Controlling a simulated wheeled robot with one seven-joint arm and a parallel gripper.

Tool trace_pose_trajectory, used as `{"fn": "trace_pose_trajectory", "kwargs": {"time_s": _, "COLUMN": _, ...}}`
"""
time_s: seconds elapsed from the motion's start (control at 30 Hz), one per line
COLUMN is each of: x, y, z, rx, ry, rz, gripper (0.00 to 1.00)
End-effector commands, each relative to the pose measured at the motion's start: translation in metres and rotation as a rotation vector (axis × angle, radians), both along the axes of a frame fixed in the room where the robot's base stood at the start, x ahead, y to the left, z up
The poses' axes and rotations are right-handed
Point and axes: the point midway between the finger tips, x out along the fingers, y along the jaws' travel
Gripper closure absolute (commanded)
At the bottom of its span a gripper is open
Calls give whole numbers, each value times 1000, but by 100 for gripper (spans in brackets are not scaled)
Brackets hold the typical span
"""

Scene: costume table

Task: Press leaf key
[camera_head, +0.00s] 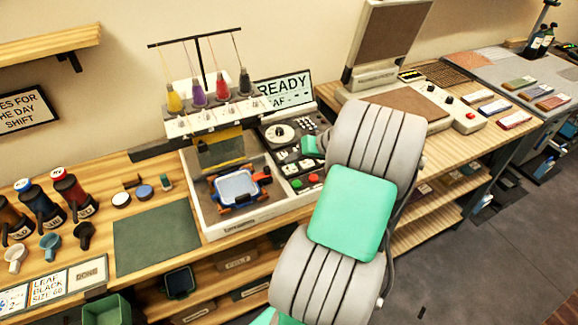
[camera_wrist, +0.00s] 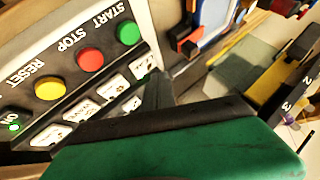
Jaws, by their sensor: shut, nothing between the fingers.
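The embroidery machine's control panel (camera_head: 268,132) stands at the middle of the bench, partly hidden by my arm. In the wrist view a row of white picture keys (camera_wrist: 82,110) runs below the start, stop and reset buttons. Their pictures are too small and tilted to tell which is the leaf key. My gripper (camera_wrist: 157,88) is shut and empty. Its dark tip is close to the right-hand keys; I cannot tell whether it touches one. In the head view my gripper (camera_head: 312,145) is over the panel's right part.
A blue-framed hoop (camera_head: 238,187) sits on the machine left of the panel. Thread cones (camera_head: 197,92) stand above it. The green start (camera_wrist: 128,32), red stop (camera_wrist: 90,58) and yellow reset (camera_wrist: 49,88) buttons are near the keys. A green mat (camera_head: 156,238) lies left.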

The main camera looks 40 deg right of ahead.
Motion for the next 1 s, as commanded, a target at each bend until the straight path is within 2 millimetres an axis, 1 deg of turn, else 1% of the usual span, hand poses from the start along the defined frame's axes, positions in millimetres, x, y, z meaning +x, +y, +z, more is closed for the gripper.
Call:
{"fn": "trace_pose_trajectory", "kwargs": {"time_s": 0.17, "x": 0, "y": 0, "z": -1, "rx": 0, "ry": 0, "rz": 0, "gripper": 100}}
{"fn": "trace_pose_trajectory", "kwargs": {"time_s": 0.27, "x": 0, "y": 0, "z": 6, "rx": 0, "ry": 0, "rz": 0, "gripper": 100}}
{"fn": "trace_pose_trajectory", "kwargs": {"time_s": 0.6, "x": 0, "y": 0, "z": 46, "rx": 1, "ry": 1, "rz": 0, "gripper": 100}}
{"fn": "trace_pose_trajectory", "kwargs": {"time_s": 0.73, "x": 0, "y": 0, "z": 60, "rx": 1, "ry": 1, "rz": 0, "gripper": 100}}
{"fn": "trace_pose_trajectory", "kwargs": {"time_s": 1.0, "x": 0, "y": 0, "z": 59, "rx": 1, "ry": 1, "rz": 0, "gripper": 100}}
